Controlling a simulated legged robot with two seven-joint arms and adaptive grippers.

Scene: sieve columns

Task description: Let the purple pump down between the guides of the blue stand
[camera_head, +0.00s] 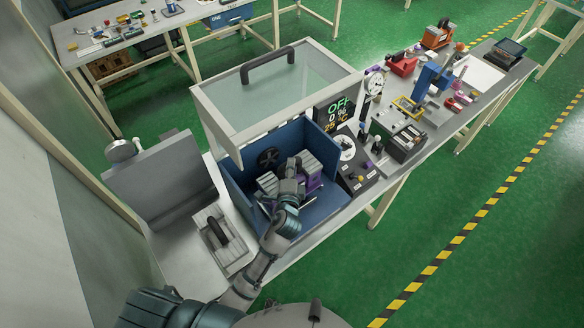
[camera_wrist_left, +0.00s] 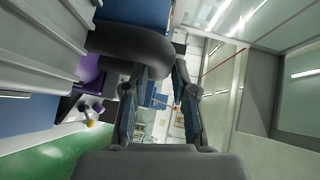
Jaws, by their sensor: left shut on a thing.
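The purple pump (camera_head: 313,183) is partly visible inside the blue-walled stand (camera_head: 329,205), behind and beside my left gripper (camera_head: 288,176). It also shows at the left of the left wrist view as a purple patch (camera_wrist_left: 91,72) beside grey ribbed surfaces. My left gripper is shut on the pump; in the wrist view its fingers (camera_wrist_left: 158,90) are beside a thick dark curved bar (camera_wrist_left: 130,45). The gripper and arm hide much of the pump and the stand's floor. I cannot make out the guides, or whether the pump touches them. My right gripper is not in view.
A clear-topped hood (camera_head: 290,88) with a dark handle is raised behind the stand. A display (camera_head: 338,110) and control panel (camera_head: 357,172) stand close on the right. A grey block with a black handle (camera_head: 218,232) lies left. The bench beyond holds several tools.

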